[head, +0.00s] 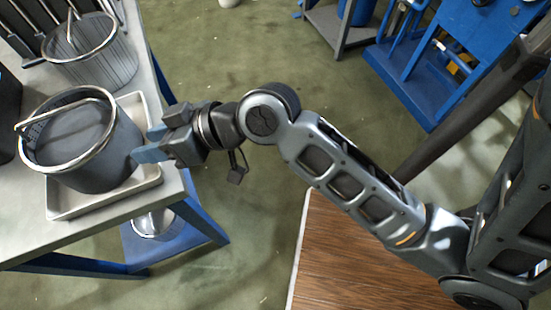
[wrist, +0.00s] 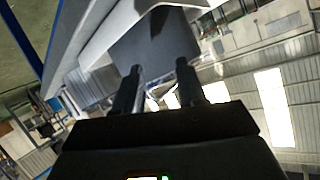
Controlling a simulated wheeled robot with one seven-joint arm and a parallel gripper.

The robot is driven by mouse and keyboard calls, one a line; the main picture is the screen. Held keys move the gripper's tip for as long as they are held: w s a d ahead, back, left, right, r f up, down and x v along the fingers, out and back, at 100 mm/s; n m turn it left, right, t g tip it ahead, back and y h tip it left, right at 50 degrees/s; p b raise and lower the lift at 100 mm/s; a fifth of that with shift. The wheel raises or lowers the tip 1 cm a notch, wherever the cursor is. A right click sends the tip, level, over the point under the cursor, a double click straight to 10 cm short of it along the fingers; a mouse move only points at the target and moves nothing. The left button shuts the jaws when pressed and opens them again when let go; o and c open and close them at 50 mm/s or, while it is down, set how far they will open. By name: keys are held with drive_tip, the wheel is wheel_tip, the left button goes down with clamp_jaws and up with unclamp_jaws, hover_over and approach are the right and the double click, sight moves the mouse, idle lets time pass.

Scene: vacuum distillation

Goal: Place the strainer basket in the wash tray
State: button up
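A dark grey strainer basket (head: 95,165) with a shiny metal rim and a raised handle stands in a pale shallow wash tray (head: 75,208) at the left of the head view. It looks upright; its base is hidden behind the tray rim. My gripper (head: 147,146) is beside the basket's right wall, over the tray's right edge. In the wrist view my gripper (wrist: 159,78) has its two fingers apart with a gap between them. The basket's dark wall (wrist: 155,42) shows just beyond the fingertips. I cannot tell whether they touch it.
A second, ribbed metal basket (head: 95,68) with a handle stands behind the tray. The light bench (head: 25,235) ends just right of the tray. A wood-topped surface (head: 350,265) lies below my arm. Blue frames (head: 425,65) stand far right; green floor lies between.

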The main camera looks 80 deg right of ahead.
drive_tip(key=s+r+n+t+h, duration=0.1)
drive_tip(key=s+r+h, duration=0.1)
drive_tip(key=s, duration=2.2)
drive_tip(key=shift+s+a+t+h, duration=0.2)
drive_tip(key=shift+s+t+h, duration=0.1)
